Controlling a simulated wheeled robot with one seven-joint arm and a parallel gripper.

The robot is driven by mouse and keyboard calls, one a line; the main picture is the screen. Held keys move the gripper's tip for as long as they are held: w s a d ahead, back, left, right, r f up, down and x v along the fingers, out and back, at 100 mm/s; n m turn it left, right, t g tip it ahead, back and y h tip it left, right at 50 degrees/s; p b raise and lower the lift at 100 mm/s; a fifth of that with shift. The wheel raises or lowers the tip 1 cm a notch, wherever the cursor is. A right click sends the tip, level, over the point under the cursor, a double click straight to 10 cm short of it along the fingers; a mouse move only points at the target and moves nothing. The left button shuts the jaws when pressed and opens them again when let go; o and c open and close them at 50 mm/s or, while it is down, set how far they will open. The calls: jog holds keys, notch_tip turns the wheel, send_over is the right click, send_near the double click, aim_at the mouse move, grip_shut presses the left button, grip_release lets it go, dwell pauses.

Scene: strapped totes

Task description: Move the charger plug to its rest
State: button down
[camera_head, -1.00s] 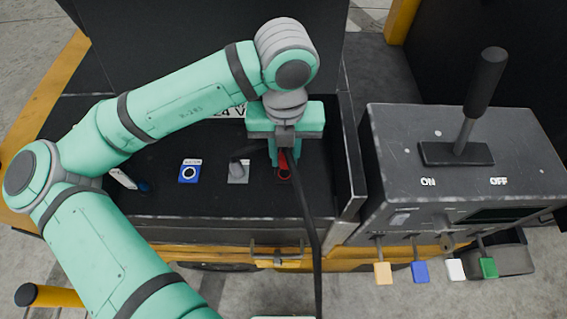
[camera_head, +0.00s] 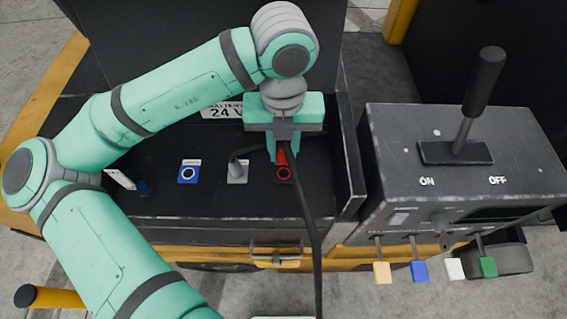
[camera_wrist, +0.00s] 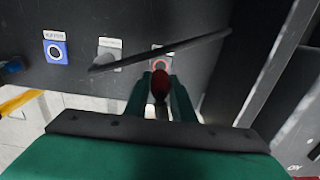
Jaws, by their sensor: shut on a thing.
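My gripper (camera_head: 283,150) is shut on a red charger plug (camera_head: 282,157) with a black cable (camera_head: 311,230) running down from it. The plug sits between the fingers just behind the red-ringed socket (camera_head: 284,173). In the wrist view the red plug (camera_wrist: 160,86) is between the green fingers, in front of the red-ringed socket (camera_wrist: 160,65). I cannot tell whether it touches the panel.
A grey control box (camera_head: 460,150) with a black lever (camera_head: 485,85) stands at the right, with coloured tags hanging below it. A black side wall (camera_head: 349,165) bounds the tray beside my gripper. A white-tagged dark-blue item (camera_head: 122,180) lies at left.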

jog(key=shift+w+r, duration=0.1)
jog(key=shift+r, duration=2.1)
jog(key=shift+s+d+r, duration=0.1)
jog(key=shift+s+r, duration=0.1)
jog(key=shift+r, duration=0.45)
jog(key=shift+w, duration=0.15)
